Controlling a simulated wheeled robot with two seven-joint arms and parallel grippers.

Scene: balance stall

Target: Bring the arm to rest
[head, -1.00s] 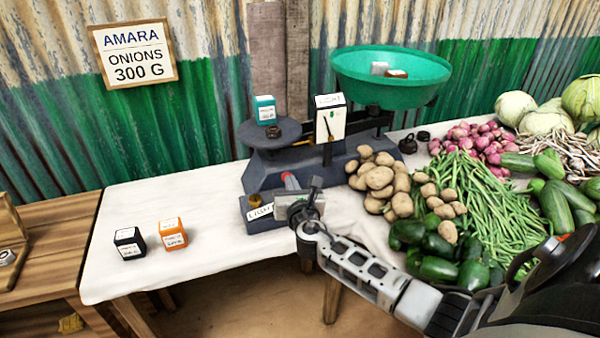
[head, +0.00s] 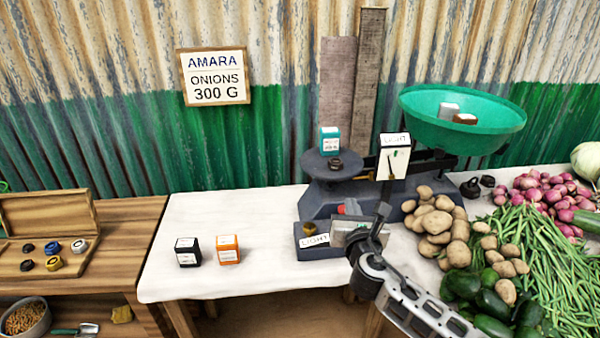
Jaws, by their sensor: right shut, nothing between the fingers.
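The balance has a dark blue body (head: 312,205), a round weight plate (head: 318,166) on the left and a green pan (head: 430,135) on the right. A teal box (head: 329,139) and a small dark weight (head: 335,164) stand on the plate. A white block (head: 449,110) and a brown block (head: 465,118) lie in the pan. A white pointer housing (head: 394,163) shows a dark needle. My right gripper (head: 350,233) is shut and empty in front of the base, beside a red part (head: 351,206) and a "LIGHT" card (head: 314,240). Whether it touches them is unclear.
A black box (head: 188,252) and an orange box (head: 228,249) stand on the white cloth (head: 170,282). Potatoes (head: 436,222), green beans (head: 545,255) and red onions (head: 545,190) crowd the right. A wooden tray (head: 85,238) with small weights stands left. A price sign (head: 214,76) hangs behind.

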